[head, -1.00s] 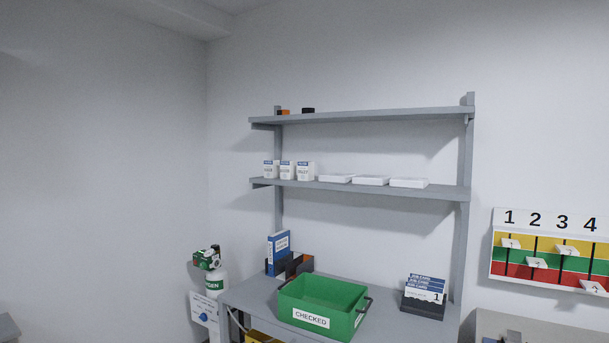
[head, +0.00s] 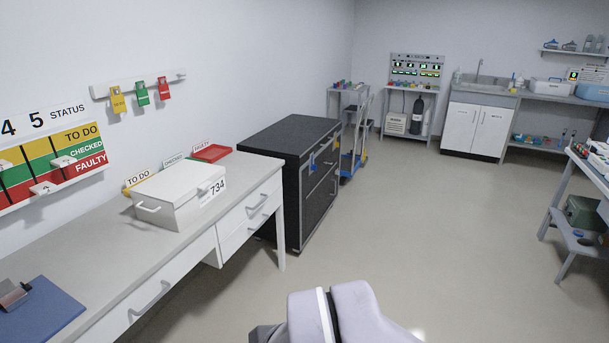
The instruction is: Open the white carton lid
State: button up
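A white box (head: 172,208) marked 734 stands on the white bench at the left in the head view. Its flat white top (head: 178,182) looks closed. A handle sticks out on its left front side and another fitting shows near the label. I cannot tell whether this is the white carton. Pale rounded parts of my arm show at the bottom edge, well apart from the box. My gripper is not in view.
The bench (head: 95,245) holds a blue clipboard (head: 38,308) and a red tray (head: 211,153). A black drawer cabinet (head: 292,165) stands past the bench end. Open floor (head: 420,220) lies to the right.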

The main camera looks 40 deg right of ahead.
aim_at(175, 185)
jog(key=z, duration=0.25)
jog(key=i+l, duration=0.15)
jog(key=i, duration=0.4)
jog(key=i+l, duration=0.15)
jog(key=i, duration=0.4)
